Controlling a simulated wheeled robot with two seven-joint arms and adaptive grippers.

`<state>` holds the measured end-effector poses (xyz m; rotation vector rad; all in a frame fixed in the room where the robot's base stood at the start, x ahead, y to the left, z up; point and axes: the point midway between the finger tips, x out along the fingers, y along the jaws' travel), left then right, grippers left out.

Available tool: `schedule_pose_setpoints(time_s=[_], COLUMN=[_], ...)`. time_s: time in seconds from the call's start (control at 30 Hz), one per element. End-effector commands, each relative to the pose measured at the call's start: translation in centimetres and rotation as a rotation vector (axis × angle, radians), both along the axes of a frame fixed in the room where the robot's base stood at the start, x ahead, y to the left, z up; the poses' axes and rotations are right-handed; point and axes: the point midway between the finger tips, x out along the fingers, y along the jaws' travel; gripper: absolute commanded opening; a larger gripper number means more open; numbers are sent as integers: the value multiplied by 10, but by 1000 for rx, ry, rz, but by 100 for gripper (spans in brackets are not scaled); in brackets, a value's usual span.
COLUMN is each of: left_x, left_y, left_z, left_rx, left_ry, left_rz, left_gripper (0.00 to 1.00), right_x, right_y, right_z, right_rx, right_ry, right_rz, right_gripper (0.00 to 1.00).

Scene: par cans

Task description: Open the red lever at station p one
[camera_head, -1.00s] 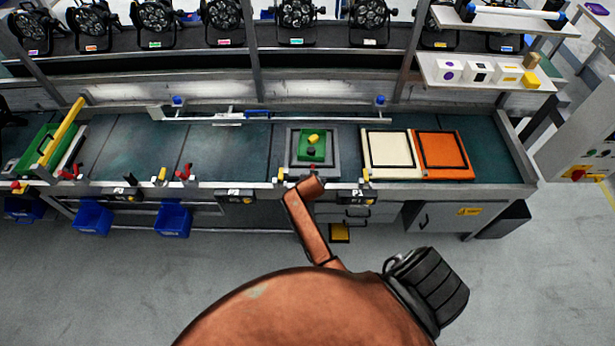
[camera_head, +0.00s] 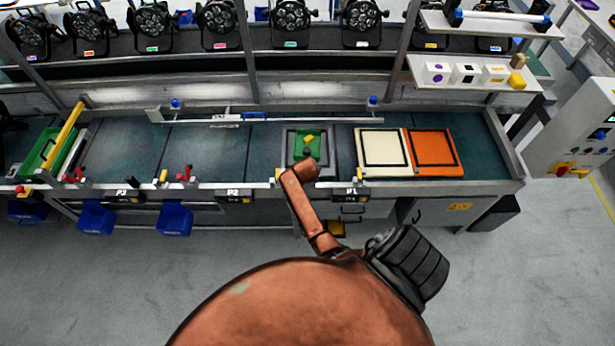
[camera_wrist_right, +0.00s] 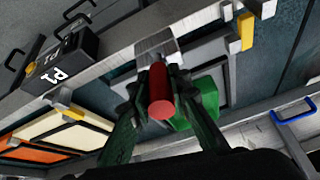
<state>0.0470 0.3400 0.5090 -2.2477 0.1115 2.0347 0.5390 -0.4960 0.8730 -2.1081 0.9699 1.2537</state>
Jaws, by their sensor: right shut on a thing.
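The red lever (camera_wrist_right: 159,88) shows in the right wrist view as a red cylinder on a pale metal bracket at the bench rail. My right gripper (camera_wrist_right: 161,97) has its dark fingers on both sides of it and is shut on it. The P1 sign (camera_wrist_right: 54,76) is on a dark box to the left in that view. In the head view the P1 sign (camera_head: 349,194) is on the bench's front edge, just right of my copper-coloured arm. The arm hides the right gripper and this lever there. My left gripper is in neither view.
A green block in a grey frame (camera_head: 291,147) lies behind the arm's end. A cream panel (camera_head: 381,152) and an orange panel (camera_head: 433,152) lie to its right. Other red levers (camera_head: 184,174) and the P2 sign (camera_head: 234,195) line the front rail to the left.

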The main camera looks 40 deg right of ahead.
Motion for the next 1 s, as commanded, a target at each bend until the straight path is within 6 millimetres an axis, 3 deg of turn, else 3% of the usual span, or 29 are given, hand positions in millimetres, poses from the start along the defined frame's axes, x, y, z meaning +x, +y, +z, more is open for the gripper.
schedule_pose_setpoints(time_s=[0.07, 0.1, 0.33, 0.73, 1.0], left_x=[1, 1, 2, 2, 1], left_y=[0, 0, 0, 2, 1], left_z=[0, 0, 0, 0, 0], left_rx=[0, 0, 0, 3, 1], left_ry=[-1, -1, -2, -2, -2], left_rz=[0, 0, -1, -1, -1], left_gripper=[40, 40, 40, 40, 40], right_x=[1, 1, 1, -2, -17], right_y=[0, 0, 0, 3, 19], right_z=[0, 0, 1, 7, 50], right_rx=[0, 0, -1, -2, 0], right_ry=[-1, -1, -1, -1, -5], right_rz=[0, 0, 0, 0, 0], right_gripper=[0, 19, 34, 35, 35])
